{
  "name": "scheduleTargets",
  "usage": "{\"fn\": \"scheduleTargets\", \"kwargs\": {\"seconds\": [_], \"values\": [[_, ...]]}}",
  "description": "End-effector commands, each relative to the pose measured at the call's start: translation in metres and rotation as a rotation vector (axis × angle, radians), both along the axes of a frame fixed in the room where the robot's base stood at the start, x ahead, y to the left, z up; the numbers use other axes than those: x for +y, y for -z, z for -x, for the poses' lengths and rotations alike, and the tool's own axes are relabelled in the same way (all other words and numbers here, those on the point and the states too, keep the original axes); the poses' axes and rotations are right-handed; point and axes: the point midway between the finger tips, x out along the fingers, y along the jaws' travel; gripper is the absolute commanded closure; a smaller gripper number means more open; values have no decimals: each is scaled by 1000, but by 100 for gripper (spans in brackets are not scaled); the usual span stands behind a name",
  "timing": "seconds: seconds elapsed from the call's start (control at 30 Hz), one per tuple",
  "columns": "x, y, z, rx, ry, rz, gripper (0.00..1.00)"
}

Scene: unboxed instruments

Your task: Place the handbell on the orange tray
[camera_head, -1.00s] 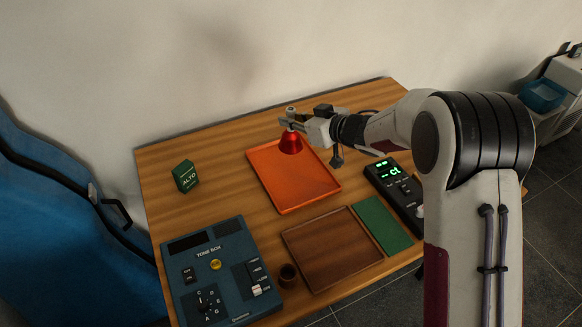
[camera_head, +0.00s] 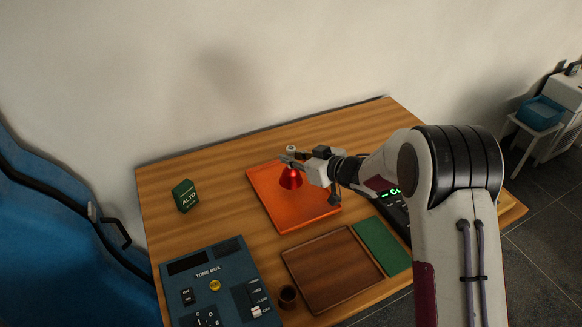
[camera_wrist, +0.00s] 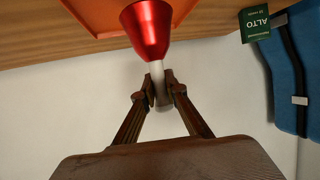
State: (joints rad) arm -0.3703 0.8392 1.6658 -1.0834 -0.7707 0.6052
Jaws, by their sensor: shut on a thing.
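A red handbell (camera_head: 291,179) with a pale handle hangs mouth down from my gripper (camera_head: 291,158). In the wrist view the red bell (camera_wrist: 147,28) shows large, and my gripper (camera_wrist: 158,88) is shut on its whitish handle. The orange tray (camera_head: 320,218) lies on the table below the bell. In the head view the bell overlaps the far part of the tray. I cannot tell whether its rim touches the tray floor. The tray's other visible floor is empty.
A green ALTO box (camera_head: 185,196) stands left of the tray. A blue tone box (camera_head: 215,280), a small brown cup (camera_head: 288,296), a brown wooden tray (camera_head: 332,268) and a green mat (camera_head: 382,246) lie nearer. A dark device with green digits (camera_head: 393,205) is partly behind my arm.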

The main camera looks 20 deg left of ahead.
Motion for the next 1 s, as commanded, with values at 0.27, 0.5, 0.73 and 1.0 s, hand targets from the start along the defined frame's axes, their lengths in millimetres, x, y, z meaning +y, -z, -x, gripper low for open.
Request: {"fn": "scheduleTargets", "kwargs": {"seconds": [0.27,0.5,0.73,1.0], "values": [[0,16,0,2,-1,0,100],[0,36,0,0,0,0,100],[0,37,0,-1,0,0,100],[0,40,0,0,0,0,100]]}}
